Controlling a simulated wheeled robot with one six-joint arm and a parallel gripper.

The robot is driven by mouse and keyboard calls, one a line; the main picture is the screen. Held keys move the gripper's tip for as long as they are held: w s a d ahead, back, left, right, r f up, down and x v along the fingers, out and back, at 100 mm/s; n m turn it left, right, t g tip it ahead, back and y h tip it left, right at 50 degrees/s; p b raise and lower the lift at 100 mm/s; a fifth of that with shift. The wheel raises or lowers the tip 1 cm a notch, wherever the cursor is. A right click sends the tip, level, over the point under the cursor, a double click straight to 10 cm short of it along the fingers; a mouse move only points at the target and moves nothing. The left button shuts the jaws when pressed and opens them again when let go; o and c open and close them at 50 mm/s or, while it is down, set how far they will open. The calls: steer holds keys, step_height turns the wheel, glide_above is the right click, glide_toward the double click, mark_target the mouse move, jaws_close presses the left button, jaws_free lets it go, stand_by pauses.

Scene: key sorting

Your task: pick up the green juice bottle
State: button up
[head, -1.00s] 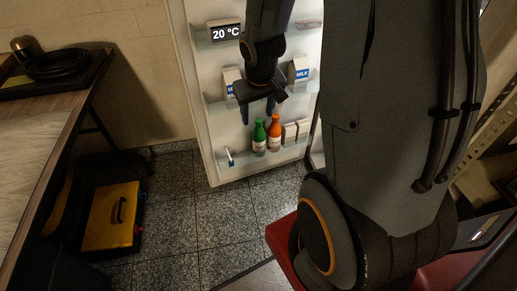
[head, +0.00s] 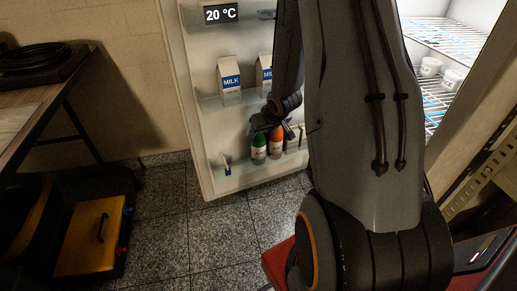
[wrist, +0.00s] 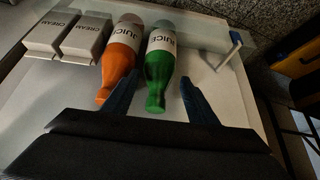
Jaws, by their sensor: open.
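The green juice bottle (head: 259,150) stands on the lowest shelf of the open fridge door, beside the orange juice bottle (head: 276,146). In the wrist view the green bottle (wrist: 160,68) has its neck toward me, and the orange bottle (wrist: 120,58) is close on its left. My gripper (wrist: 157,98) is open. Its left blue finger reaches over the lower neck of the orange bottle's side, and its right finger is right of the green bottle. In the head view my gripper (head: 268,125) is at the bottle tops and partly hides them.
Two cream cartons (wrist: 86,38) stand left of the orange bottle in the wrist view. A white and blue item (wrist: 229,50) stands to the right. Milk cartons (head: 229,77) are on the door shelf above. A yellow case (head: 88,237) lies at left; the floor between is clear.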

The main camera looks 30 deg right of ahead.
mark_target(261, 135)
steer(key=b+x, duration=0.2)
steer(key=x, duration=0.3)
steer(key=shift+s+f, duration=0.1)
steer(key=shift+s, duration=0.1)
steer(key=shift+d, duration=0.1)
jaws_close()
